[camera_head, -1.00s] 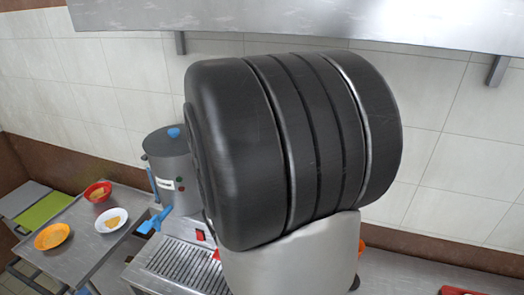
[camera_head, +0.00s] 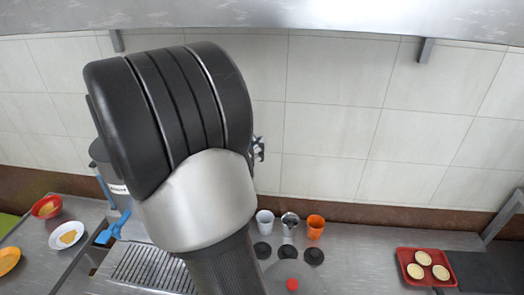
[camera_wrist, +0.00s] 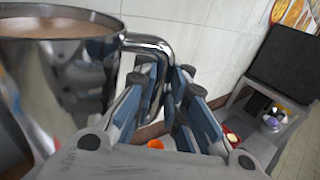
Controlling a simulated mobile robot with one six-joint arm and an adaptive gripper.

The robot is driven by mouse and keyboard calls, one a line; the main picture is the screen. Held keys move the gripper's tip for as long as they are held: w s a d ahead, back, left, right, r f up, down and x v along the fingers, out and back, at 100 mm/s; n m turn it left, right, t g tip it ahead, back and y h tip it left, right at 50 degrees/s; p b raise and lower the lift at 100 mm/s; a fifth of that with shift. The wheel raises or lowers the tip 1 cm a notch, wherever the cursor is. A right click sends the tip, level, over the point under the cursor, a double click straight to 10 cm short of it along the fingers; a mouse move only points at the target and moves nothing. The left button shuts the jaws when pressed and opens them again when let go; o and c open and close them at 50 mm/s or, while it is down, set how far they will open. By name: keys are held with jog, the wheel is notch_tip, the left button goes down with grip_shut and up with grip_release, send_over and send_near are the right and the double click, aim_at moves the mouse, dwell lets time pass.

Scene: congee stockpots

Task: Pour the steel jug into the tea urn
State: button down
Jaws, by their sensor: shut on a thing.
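The steel jug (camera_wrist: 62,75) fills the left of the wrist view, shiny and close to upright, with brown liquid (camera_wrist: 50,27) near its rim. My gripper (camera_wrist: 160,75) is shut on the jug's curved handle (camera_wrist: 150,43). In the head view my arm hides the jug, and only a small part of my gripper (camera_head: 258,149) shows past the arm's right edge. The tea urn (camera_head: 101,155) is a grey cylinder with a white label at the left of the head view. My arm covers most of it, including its top.
White, steel and orange cups (camera_head: 315,227) stand at the back of the counter, by dark round lids (camera_head: 313,257). A red tray (camera_head: 402,254) of pastries is right. A blue brush (camera_head: 113,229), drip grate (camera_head: 145,268) and bowls (camera_head: 46,207) are left. A shelf hangs above.

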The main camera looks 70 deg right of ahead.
jog(key=shift+w+r+p, duration=0.25)
jog(key=shift+r+p, duration=0.15)
jog(key=shift+p, duration=0.15)
jog(key=r+n+p, duration=0.1)
jog(key=p, duration=0.1)
jog(key=r+n+p, duration=0.3)
jog(key=p, duration=0.2)
jog(key=shift+s+r+n+h, duration=0.2)
jog(key=shift+s+n+h, duration=0.1)
jog(key=shift+n, duration=0.1)
jog(key=w+d+r+n+t+p, duration=0.1)
jog(key=w+d+r+n+p, duration=0.1)
jog(key=w+n+p, duration=0.4)
jog(key=w+d+r+n+t+h+p, duration=0.1)
jog(key=w+r+n+p, duration=0.2)
jog(key=w+n+p, duration=0.4)
jog(key=shift+w+d+n+h, duration=0.35)
jog(key=shift+w+n, duration=1.05)
jog(key=shift+n, duration=1.1)
jog(key=shift+r, duration=0.1)
dwell(1.3)
